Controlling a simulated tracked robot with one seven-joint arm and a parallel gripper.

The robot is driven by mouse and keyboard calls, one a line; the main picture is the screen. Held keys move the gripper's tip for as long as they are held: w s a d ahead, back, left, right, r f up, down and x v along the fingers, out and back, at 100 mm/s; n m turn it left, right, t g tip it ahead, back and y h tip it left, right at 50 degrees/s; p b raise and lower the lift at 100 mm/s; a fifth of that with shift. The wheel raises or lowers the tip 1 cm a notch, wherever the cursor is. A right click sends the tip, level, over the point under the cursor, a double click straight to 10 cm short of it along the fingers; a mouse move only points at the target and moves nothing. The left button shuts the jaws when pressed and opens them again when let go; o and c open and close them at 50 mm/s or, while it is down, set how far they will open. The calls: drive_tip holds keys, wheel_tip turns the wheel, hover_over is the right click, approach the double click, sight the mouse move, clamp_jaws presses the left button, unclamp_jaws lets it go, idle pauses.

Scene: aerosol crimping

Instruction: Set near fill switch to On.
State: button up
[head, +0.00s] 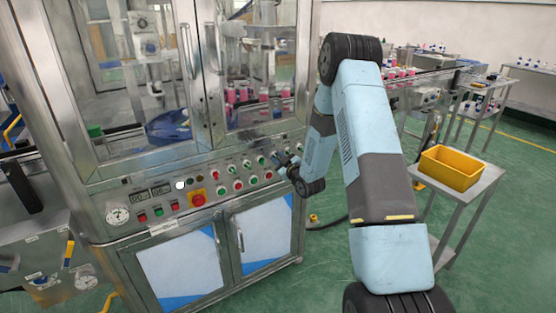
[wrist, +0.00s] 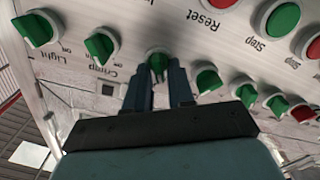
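A green rotary switch (wrist: 156,62) on the pale control panel sits between my fingertips in the wrist view. My gripper (wrist: 159,72) points at the panel, with its two dark fingers close together on either side of the green handle. The fingers look shut on it. The handle points roughly along the fingers, and its label is hidden. Beside it are a green switch (wrist: 99,45) labelled Crimp and another (wrist: 38,29) labelled Light, with On marks nearby. In the head view my gripper (head: 279,163) is at the right end of the panel, where the switch is too small to tell.
More green knobs (wrist: 207,80) and red and green buttons (wrist: 283,20) crowd the panel close by. Glass doors (head: 255,60) stand above the panel and cabinet doors (head: 180,268) below. A yellow bin (head: 450,168) rests on a side table at right.

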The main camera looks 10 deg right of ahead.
clamp_jaws()
idle(0.3)
drive_tip(key=m, duration=1.2)
drive_tip(key=shift+d+f, duration=0.15)
drive_tip(key=shift+d, duration=0.25)
idle(0.4)
drive_tip(key=shift+o, duration=1.3)
unclamp_jaws()
drive_tip(key=shift+w, duration=0.1)
